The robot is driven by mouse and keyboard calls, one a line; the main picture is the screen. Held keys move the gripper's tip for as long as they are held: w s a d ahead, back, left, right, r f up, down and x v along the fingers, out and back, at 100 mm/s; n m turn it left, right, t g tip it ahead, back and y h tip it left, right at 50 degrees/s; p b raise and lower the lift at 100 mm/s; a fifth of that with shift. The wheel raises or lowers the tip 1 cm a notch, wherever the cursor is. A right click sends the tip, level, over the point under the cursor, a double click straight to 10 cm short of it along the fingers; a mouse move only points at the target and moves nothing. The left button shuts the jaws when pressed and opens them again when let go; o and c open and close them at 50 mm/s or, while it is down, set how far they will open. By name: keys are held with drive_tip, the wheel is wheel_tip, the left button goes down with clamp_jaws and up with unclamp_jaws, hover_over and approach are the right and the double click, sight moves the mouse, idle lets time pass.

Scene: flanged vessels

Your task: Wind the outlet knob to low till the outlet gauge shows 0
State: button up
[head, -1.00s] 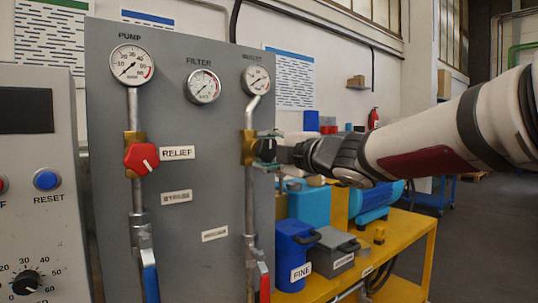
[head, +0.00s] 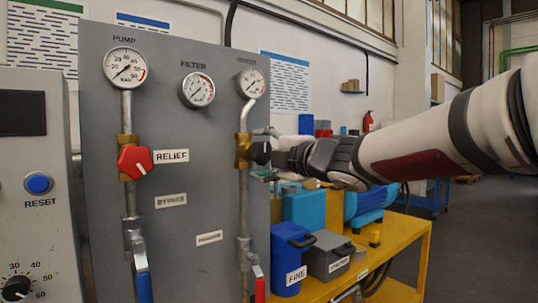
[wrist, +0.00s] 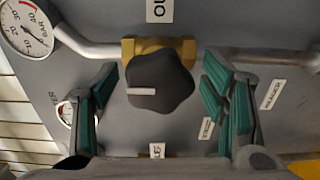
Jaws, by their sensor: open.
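The outlet knob (wrist: 160,82) is black and lobed, with a white mark pointing left in the wrist view. It sits on a brass valve body (wrist: 178,46). In the head view the knob (head: 261,153) shows dark in front of my gripper. My gripper (wrist: 160,92) is open, its green-padded fingers on both sides of the knob with gaps between. The outlet gauge (head: 250,82) is at the top right of the grey panel; its needle seems to point lower left, too small to read surely. Part of this gauge (wrist: 27,28) shows in the wrist view.
The panel (head: 205,130) also carries a pump gauge (head: 125,67), a filter gauge (head: 196,90), a red relief knob (head: 134,162), and blue (head: 143,285) and red (head: 260,289) lever handles. A yellow bench (head: 395,262) with blue and grey containers stands below my arm.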

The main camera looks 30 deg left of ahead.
drive_tip(key=v, duration=1.2)
drive_tip(key=shift+w, duration=0.1)
